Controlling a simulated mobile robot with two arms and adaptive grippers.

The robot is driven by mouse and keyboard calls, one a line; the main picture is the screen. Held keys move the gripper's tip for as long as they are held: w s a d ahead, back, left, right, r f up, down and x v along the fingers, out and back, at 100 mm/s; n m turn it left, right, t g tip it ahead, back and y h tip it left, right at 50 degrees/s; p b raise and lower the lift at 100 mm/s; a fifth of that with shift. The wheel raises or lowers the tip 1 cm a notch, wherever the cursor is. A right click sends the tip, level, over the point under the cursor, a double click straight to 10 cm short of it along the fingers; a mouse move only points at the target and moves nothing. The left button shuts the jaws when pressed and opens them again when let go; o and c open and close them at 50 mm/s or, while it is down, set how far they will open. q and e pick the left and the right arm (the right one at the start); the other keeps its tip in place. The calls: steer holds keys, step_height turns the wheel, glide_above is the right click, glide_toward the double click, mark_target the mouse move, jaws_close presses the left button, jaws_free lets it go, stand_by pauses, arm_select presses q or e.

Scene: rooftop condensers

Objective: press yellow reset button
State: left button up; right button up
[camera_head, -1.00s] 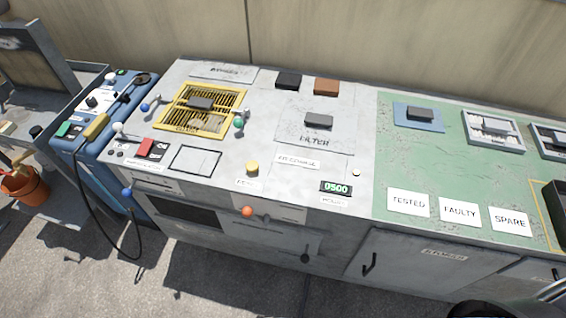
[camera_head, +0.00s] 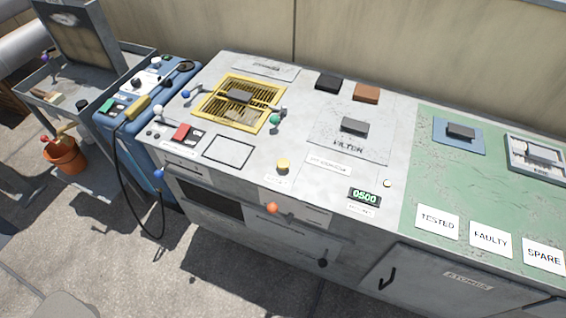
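The yellow reset button (camera_head: 283,165) is a round yellow knob on the grey bench top (camera_head: 240,185), near its front edge, with a small label below it whose text is too blurred to read. It stands clear, and nothing touches it. Neither of my grippers shows in the head view.
A yellow grille (camera_head: 238,103) with a dark handle, a red switch (camera_head: 181,132) and a green display reading 0500 (camera_head: 365,197) surround the button. An orange ball knob (camera_head: 272,208) sits on the front face. A blue machine (camera_head: 150,90) and orange bucket (camera_head: 64,157) stand left.

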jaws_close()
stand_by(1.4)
